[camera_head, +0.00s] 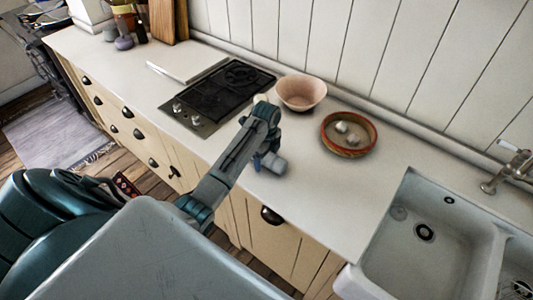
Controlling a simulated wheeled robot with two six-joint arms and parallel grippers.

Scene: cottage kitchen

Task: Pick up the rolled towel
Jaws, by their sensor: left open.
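My left arm reaches in from the lower left over the counter. Its left gripper (262,161) points down near the counter's front edge, beside the bowls, and is open. A short, pale grey-blue rounded roll (278,164) shows right at the gripper, on its right side. It looks like the rolled towel, but its colour is close to my arm's and I cannot be sure. The wrist hides part of this spot, and I cannot tell whether the fingers touch the roll. My right gripper is not in view.
A pinkish bowl (302,92) and an orange-brown dish (326,141) with small pale items (347,130) stand behind the gripper. A black stove top (215,92) lies to the left, a white sink (398,274) to the right. The counter between dish and sink (345,195) is clear.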

